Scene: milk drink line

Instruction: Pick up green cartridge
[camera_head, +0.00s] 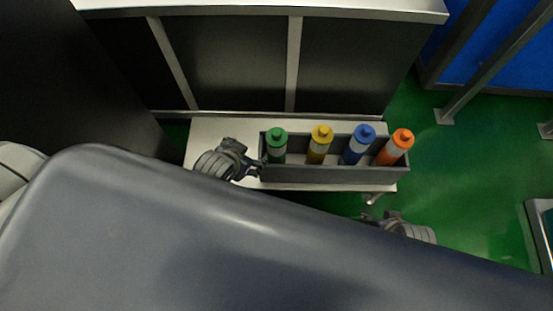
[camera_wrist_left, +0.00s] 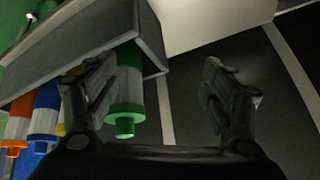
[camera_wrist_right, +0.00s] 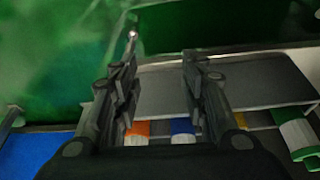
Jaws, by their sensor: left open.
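The green cartridge (camera_head: 276,147) stands at the left end of a grey holder (camera_head: 335,174), with a green cap and a white band. In the left wrist view the green cartridge (camera_wrist_left: 129,85) shows between the finger lines, nearer the left finger. My left gripper (camera_head: 258,167) is open and empty beside the holder's left end, close to the green cartridge; contact cannot be told. My right gripper (camera_head: 385,217) is partly hidden behind my body, in front of the holder's right end. In the right wrist view its fingers (camera_wrist_right: 160,62) are apart with nothing between the tips.
Yellow (camera_head: 320,146), blue (camera_head: 358,146) and orange (camera_head: 396,147) cartridges stand to the right in the same holder. The holder rests on a light table (camera_head: 210,132) before a dark panelled cabinet (camera_head: 235,65). Green floor (camera_head: 460,180) is open to the right.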

